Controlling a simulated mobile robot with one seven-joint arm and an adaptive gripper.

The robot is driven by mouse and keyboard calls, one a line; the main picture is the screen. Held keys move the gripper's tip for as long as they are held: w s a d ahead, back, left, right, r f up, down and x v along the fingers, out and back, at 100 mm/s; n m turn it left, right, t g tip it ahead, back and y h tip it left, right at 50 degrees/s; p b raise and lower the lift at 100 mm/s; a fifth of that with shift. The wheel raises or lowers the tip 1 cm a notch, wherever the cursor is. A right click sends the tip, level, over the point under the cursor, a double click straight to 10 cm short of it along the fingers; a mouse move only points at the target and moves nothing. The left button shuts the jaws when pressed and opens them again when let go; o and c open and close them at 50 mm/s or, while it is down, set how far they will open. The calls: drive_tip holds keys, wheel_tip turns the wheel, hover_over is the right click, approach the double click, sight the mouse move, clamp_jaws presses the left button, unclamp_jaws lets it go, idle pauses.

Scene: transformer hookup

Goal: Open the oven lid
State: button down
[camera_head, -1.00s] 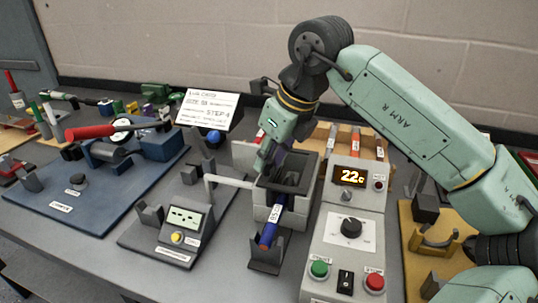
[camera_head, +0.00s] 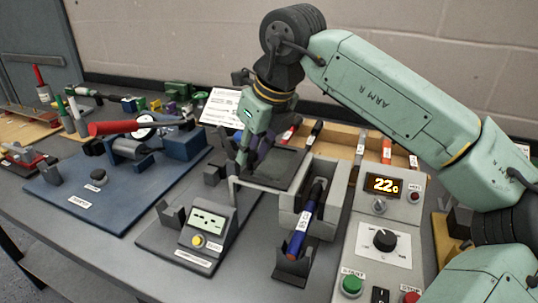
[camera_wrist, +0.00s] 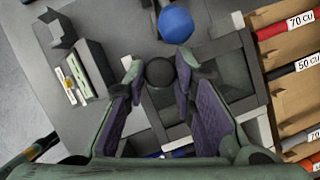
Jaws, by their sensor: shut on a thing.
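The oven (camera_head: 325,222) is a grey block on the bench, and a blue cable (camera_head: 304,225) lies through it. The dark flat lid (camera_head: 281,168) is off to the left of the oven's top, and the oven's inside shows. My gripper (camera_head: 243,168) is at the lid's left side. In the wrist view my gripper (camera_wrist: 159,66) has its fingers on both sides of a dark round knob (camera_wrist: 160,73) and is shut on it. The lid's dark plate also shows in the wrist view (camera_wrist: 228,72). The fingers hide part of the lid.
A control box (camera_head: 386,215) reading 22 stands right of the oven. A small meter (camera_head: 208,226) sits at the front left. A blue-based station (camera_head: 100,195) is farther left. A wooden rack (camera_head: 345,143) of labelled cables stands behind. A blue ball (camera_wrist: 175,25) is near the fingertips.

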drive_tip(key=shift+w+a, duration=0.1)
drive_tip(key=shift+a, duration=0.05)
drive_tip(key=c, duration=1.3)
unclamp_jaws()
drive_tip(key=shift+c, duration=0.2)
drive_tip(key=v, duration=1.2)
